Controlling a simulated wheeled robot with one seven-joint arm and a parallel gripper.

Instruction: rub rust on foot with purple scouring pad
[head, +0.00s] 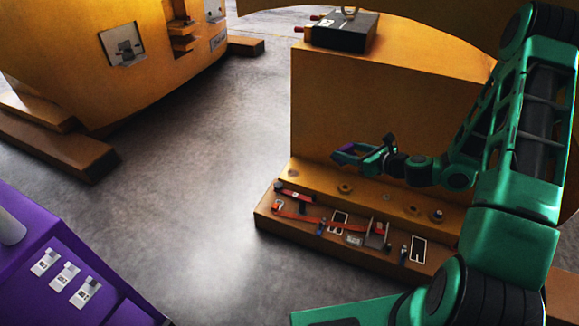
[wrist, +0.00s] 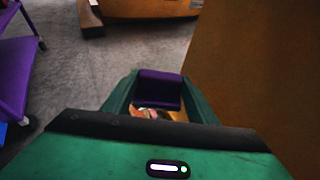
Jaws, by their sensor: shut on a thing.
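My gripper (head: 366,153) is shut on the purple scouring pad, held in the air in front of the orange casting's upright face. The pad (wrist: 160,88) shows between the two green fingers in the wrist view, and as a small purple patch in the head view (head: 347,149). The foot (head: 268,217) is the low orange ledge at the base of the casting (head: 385,112), below my gripper. I cannot make out a rust patch on it for certain. Part of the foot is hidden behind my arm.
A red strap (head: 298,216), labels and small tools lie along the foot. A black box (head: 341,31) sits on top of the casting. Another orange casting (head: 150,60) stands at the back left. A purple cart (head: 60,265) is at the front left. The grey floor between is clear.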

